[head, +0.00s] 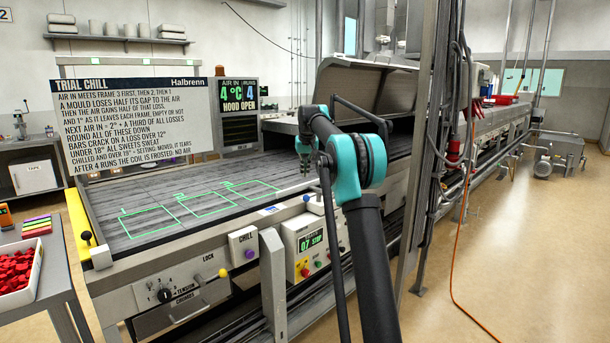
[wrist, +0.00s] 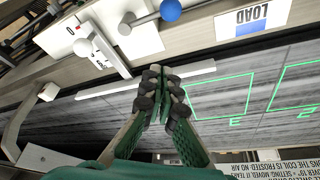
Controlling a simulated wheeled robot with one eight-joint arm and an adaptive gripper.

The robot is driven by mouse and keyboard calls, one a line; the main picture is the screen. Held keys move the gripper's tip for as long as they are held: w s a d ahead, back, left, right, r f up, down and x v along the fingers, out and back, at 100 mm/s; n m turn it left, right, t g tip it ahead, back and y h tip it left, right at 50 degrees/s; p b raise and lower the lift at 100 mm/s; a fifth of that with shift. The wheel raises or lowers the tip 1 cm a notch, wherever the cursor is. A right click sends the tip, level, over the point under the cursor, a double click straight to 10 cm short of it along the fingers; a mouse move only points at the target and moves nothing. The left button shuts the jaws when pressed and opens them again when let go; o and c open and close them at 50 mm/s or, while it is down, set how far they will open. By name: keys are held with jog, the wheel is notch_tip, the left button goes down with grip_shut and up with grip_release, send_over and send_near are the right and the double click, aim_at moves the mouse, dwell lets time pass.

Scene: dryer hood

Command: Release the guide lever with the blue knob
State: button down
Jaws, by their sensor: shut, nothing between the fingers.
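The blue knob (wrist: 170,10) is at the top of the wrist view, on the end of a short metal lever arm (wrist: 140,20) by the conveyor's side rail. In the head view my gripper (head: 305,168) hangs above the belt near the knob. The lever's pivot is not clear.
A white ball knob (wrist: 86,22) on another arm stands beside the lever. A LOAD label (wrist: 252,18) is on the rail. Green frames (head: 150,220) mark the belt. The raised hood (head: 362,88) stands behind my arm, and a grey post (head: 425,150) stands to the right.

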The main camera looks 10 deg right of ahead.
jog(key=x, duration=0.8)
jog(key=shift+s+d+f, duration=0.1)
jog(key=shift+s, duration=0.9)
jog(key=shift+s+f, duration=0.1)
jog(key=shift+s, duration=0.9)
